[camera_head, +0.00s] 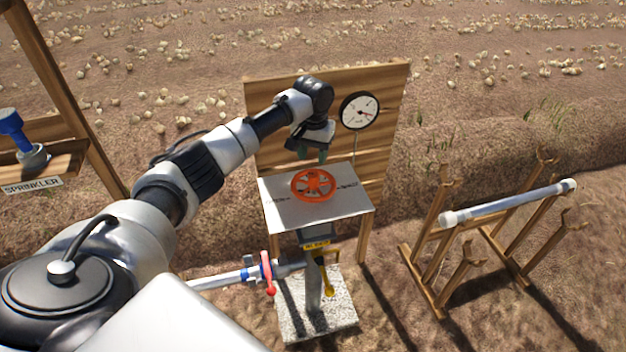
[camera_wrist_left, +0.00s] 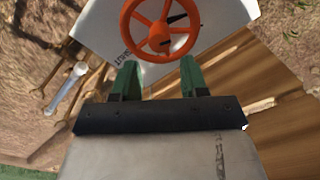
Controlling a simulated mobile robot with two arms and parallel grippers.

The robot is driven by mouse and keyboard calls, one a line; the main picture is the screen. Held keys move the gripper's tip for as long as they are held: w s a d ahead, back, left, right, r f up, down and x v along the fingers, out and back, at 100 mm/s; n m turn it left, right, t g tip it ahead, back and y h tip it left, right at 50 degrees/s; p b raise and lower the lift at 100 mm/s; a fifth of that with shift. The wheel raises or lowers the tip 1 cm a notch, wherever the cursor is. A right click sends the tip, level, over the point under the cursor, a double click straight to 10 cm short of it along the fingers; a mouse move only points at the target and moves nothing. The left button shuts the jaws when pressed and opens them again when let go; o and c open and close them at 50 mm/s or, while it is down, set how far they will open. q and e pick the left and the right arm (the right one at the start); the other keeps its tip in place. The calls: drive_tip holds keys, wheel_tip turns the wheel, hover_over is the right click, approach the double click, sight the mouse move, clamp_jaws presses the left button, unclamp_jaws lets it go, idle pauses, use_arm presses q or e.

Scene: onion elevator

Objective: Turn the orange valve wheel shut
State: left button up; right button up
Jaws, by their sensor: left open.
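The orange valve wheel (camera_head: 313,184) lies flat on top of a white panel (camera_head: 290,213) on a small wooden stand. It also shows in the left wrist view (camera_wrist_left: 160,42), just beyond my fingertips. My left gripper (camera_head: 312,155) hangs above the wheel's back edge. Its two green fingers (camera_wrist_left: 158,75) are apart with nothing between them. They appear not to touch the wheel. The wheel's rim and spokes are mostly unhidden. My right gripper is in neither view.
A wooden backboard (camera_head: 385,95) with a round gauge (camera_head: 360,111) stands behind the panel. Below the panel is a pipe with a red lever (camera_head: 266,272) and a yellow handle (camera_head: 325,277). A wooden rack (camera_head: 437,250) holding a white pipe (camera_head: 505,203) stands right. A sprinkler shelf (camera_head: 50,165) is at left.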

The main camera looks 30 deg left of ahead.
sight(313, 175)
use_arm(q)
wheel_tip(313, 175, down, 10)
drive_tip(key=shift+r+p, duration=0.15)
drive_tip(key=shift+p, duration=0.2)
drive_tip(key=c, duration=0.7)
drive_tip(key=shift+o, duration=0.2)
